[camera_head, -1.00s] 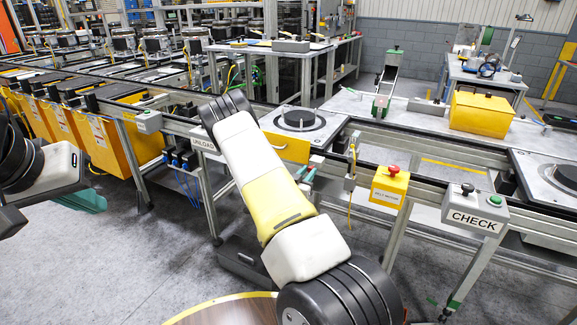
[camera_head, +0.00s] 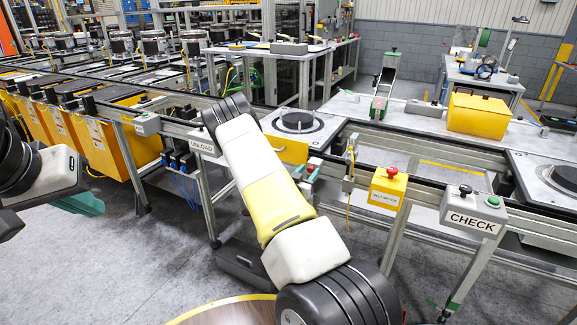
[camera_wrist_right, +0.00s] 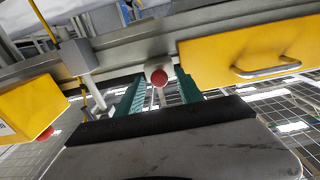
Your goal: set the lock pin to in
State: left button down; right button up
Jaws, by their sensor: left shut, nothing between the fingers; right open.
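The lock pin appears to be the round red knob (camera_wrist_right: 158,77) on a grey mount under the rail in the right wrist view. It also shows as a small red spot (camera_head: 314,163) beside the right forearm in the head view. My right gripper (camera_wrist_right: 160,92) is open, with one teal finger on each side of the knob in the picture. I cannot tell whether the fingers touch it. In the head view my right arm hides most of that gripper. My left gripper (camera_head: 82,204) is shut and empty at the far left, over the floor.
A yellow drawer front with a handle (camera_wrist_right: 268,70) is right of the knob. A yellow box with a red button (camera_head: 388,188) and the grey CHECK box (camera_head: 473,212) are on the front rail. A round black fixture (camera_head: 298,121) is behind my right arm.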

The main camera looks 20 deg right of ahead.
jog(key=v, duration=0.7)
jog(key=shift+s+a, duration=0.25)
jog(key=shift+s, duration=0.05)
jog(key=shift+w, duration=0.1)
jog(key=w+a+r+g+y, duration=0.1)
jog(key=w+a+r+y, duration=0.2)
jog(key=a+r+y, duration=0.45)
jog(key=s+a+r+n+y, duration=0.3)
jog(key=s+a+r+y, duration=0.3)
jog(key=a+r, duration=0.5)
jog(key=s+a+r+n+g+y, duration=0.1)
jog(key=s+a+r+n+y, duration=0.1)
jog(key=s+r, duration=0.35)
jog(key=s+a+r+n+g+y, duration=0.1)
jog(key=s+a+r+n+g, duration=0.15)
jog(key=s, duration=0.55)
jog(key=s+d+r+n, duration=0.2)
jog(key=s+n, duration=0.1)
jog(key=s, duration=1)
jog(key=shift+s+g, duration=0.2)
jog(key=shift+g, duration=0.25)
